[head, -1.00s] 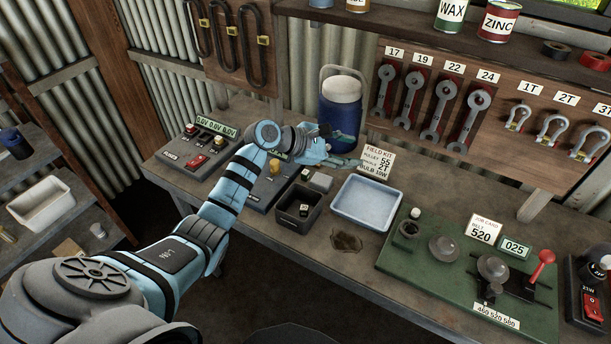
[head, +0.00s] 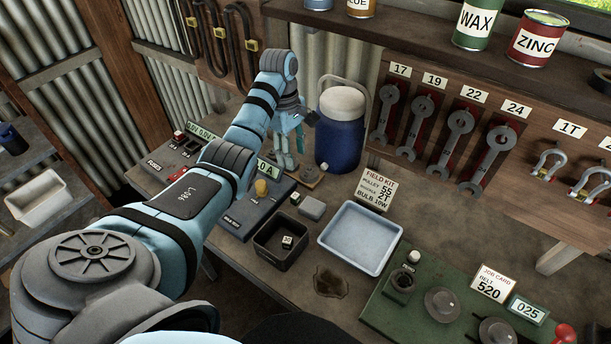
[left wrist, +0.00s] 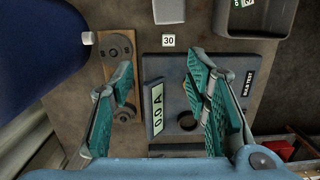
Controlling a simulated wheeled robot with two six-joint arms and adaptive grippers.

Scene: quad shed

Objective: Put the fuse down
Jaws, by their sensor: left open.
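A small fuse cube marked 30 (left wrist: 168,40) sits on the bench in the left wrist view, between the bulb test box (left wrist: 197,118) and a grey block (left wrist: 168,11). In the head view this cube (head: 294,198) is small, beside the grey block (head: 312,207). Another small cube (head: 287,241) lies in the black bin (head: 268,250). My left gripper (head: 286,161) is open and points down by the far end of the bulb test box. In the left wrist view its fingers (left wrist: 160,82) are spread, with nothing between them. My right gripper is out of view.
A blue jug (head: 340,139) stands just right of my left gripper. A wooden board with round metal parts (left wrist: 117,75) lies beside the test box.

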